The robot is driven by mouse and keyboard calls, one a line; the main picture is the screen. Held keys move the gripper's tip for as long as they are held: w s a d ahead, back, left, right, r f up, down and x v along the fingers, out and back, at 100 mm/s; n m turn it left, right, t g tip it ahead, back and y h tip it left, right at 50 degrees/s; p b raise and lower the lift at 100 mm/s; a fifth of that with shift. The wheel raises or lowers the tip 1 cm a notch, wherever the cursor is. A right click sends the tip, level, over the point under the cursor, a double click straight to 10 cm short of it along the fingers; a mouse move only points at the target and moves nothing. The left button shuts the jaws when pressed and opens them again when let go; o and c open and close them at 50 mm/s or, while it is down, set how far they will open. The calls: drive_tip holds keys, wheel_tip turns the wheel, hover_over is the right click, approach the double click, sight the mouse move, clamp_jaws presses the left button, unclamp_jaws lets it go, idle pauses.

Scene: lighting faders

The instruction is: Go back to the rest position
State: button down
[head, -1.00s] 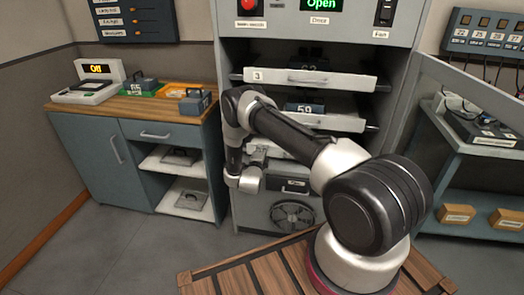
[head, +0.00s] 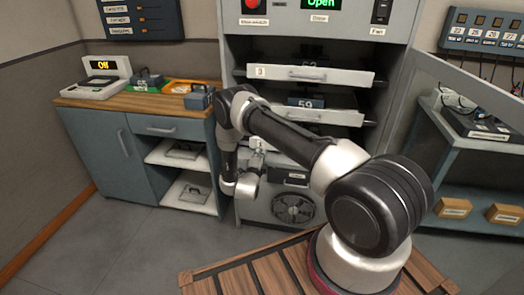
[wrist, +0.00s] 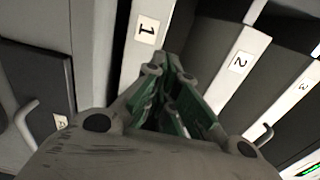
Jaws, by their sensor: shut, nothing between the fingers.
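My gripper (wrist: 172,70) is shut and empty, its green-padded fingers meeting in the wrist view. It points at the tall grey cabinet, near a shelf front labelled 1 (wrist: 146,30). Shelf fronts labelled 2 (wrist: 240,62) and 3 (wrist: 306,80) lie to the right of it there. In the head view my arm reaches out, bent, with the wrist low in front of the cabinet (head: 225,90). The gripper is small and partly hidden there. I cannot tell whether the fingers touch the shelf front.
A blue counter (head: 90,150) stands left. An open cabinet door (head: 470,88) and a side shelf (head: 480,190) stand right. Grey floor (head: 110,245) is clear at left.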

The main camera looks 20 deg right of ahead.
drive_tip(key=shift+v, duration=2.3)
drive_tip(key=s+a+f+n+g+y, duration=0.2)
drive_tip(key=s+f+n+g+y, duration=0.1)
drive_tip(key=f+n, duration=0.3)
drive_tip(key=s+a+f+n+g+y, duration=0.2)
drive_tip(key=a+f+n+g+y, duration=0.1)
drive_tip(key=f, duration=0.5)
drive_tip(key=s+a+r+n+g+y, duration=0.3)
drive_tip(key=s+a+n+g, duration=0.1)
drive_tip(key=s+r+n+g+y, duration=0.1)
drive_tip(key=s+r+n+g, duration=0.35)
drive_tip(key=r, duration=0.95)
drive_tip(key=s+r+n+g+y, duration=0.15)
drive_tip(key=s+r+n, duration=0.35)
drive_tip(key=s+r, duration=0.7)
drive_tip(key=s+d+r+t, duration=0.1)
drive_tip(key=s+d+r, duration=0.2)
drive_tip(key=r, duration=0.7)
drive_tip(key=s+d+r+n+t+h, duration=0.1)
drive_tip(key=s+d+r, duration=0.3)
drive_tip(key=s+r, duration=0.4)
drive_tip(key=s+d+r+n+t, duration=0.1)
drive_tip(key=s+d+r+t, duration=0.2)
drive_tip(key=r, duration=0.8)
drive_tip(key=s+d, duration=0.1)
drive_tip(key=s, duration=0.1)
drive_tip(key=shift+s+r, duration=0.35)
drive_tip(key=shift+r, duration=0.05)
drive_tip(key=shift+d+h, duration=0.15)
drive_tip(key=shift+h, duration=0.1)
